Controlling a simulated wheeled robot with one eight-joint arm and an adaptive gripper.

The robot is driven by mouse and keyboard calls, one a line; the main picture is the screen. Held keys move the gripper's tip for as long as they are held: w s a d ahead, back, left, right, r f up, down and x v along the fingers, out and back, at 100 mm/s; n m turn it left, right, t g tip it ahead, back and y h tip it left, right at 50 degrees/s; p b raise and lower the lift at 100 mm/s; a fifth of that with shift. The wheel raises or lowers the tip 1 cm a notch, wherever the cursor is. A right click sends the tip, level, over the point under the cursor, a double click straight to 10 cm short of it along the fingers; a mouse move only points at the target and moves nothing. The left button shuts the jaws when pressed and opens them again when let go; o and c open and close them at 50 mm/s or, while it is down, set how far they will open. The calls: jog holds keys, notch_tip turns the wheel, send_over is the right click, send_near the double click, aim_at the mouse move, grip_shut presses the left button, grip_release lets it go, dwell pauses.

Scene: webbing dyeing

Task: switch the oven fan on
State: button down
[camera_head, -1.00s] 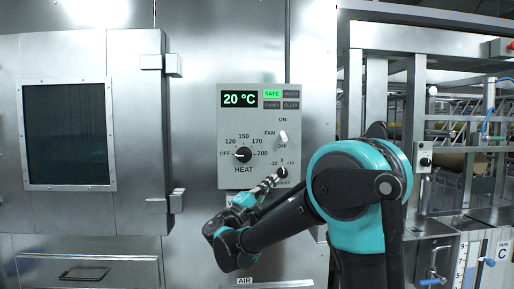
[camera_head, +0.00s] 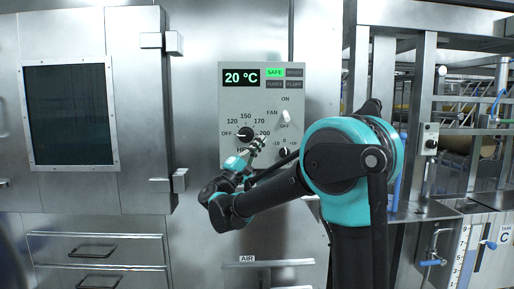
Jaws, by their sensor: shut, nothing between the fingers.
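The grey control panel (camera_head: 230,109) is on the steel oven front. The fan switch (camera_head: 286,115) is a small white lever on the panel's right side, with ON above and OFF just below it. It sits close to the OFF word, but its exact tilt is too small to tell. My gripper (camera_head: 260,143) is shut and empty, pointing up and to the right in front of the panel's lower part. It is below and left of the fan switch, apart from it in the picture, and covers part of the HEAT label.
The black heat knob (camera_head: 245,134) points toward OFF, just left of my gripper. A smaller knob (camera_head: 284,152) is to its right. The display (camera_head: 241,78) reads 20 °C and the SAFE light (camera_head: 275,72) is green. The windowed oven door (camera_head: 136,110) is at left.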

aim_at(278, 125)
jog(key=x, duration=0.5)
jog(key=shift+w+d, duration=0.1)
jog(key=shift+d, duration=0.1)
jog(key=shift+s+d+r, duration=0.2)
jog(key=shift+d+r, duration=0.55)
jog(key=shift+d, duration=0.25)
jog(key=shift+s+d+r, duration=0.15)
jog(key=shift+d+r, duration=0.25)
jog(key=shift+d, duration=0.25)
jog(key=shift+s+r+n+y, duration=0.1)
jog(key=shift+r+n+y, duration=0.1)
jog(key=shift+n+y, duration=0.35)
